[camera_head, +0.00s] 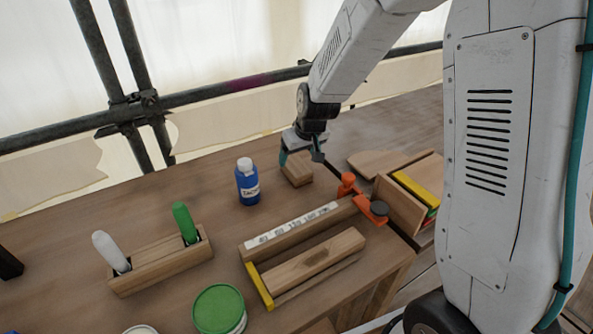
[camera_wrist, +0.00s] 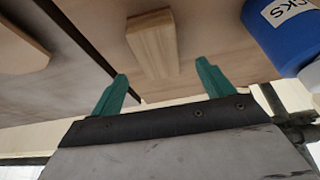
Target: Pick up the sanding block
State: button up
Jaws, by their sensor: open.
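The sanding block appears to be the small light wooden block (camera_head: 297,171) on the bench, right of the blue bottle in the head view. In the wrist view the block (camera_wrist: 152,45) lies just beyond the fingertips and lined up between them. My gripper (camera_head: 301,157) is above and close to the block, with its teal fingers apart and nothing between them. The gripper (camera_wrist: 162,72) also shows in the wrist view. I see no contact with the block.
The blue bottle (camera_head: 247,181) stands just left of the block; it also shows in the wrist view (camera_wrist: 288,30). An orange clamp (camera_head: 370,205) and a ruled wooden jig (camera_head: 300,230) are in front. A wooden rack (camera_head: 160,262) and a green-lidded tin (camera_head: 219,309) stand left.

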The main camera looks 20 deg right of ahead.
aim_at(296, 165)
jog(key=x, duration=0.6)
jog(key=shift+d+f, duration=0.15)
jog(key=shift+f, duration=0.15)
jog(key=shift+f, duration=0.2)
dwell(0.4)
jog(key=c, duration=1.1)
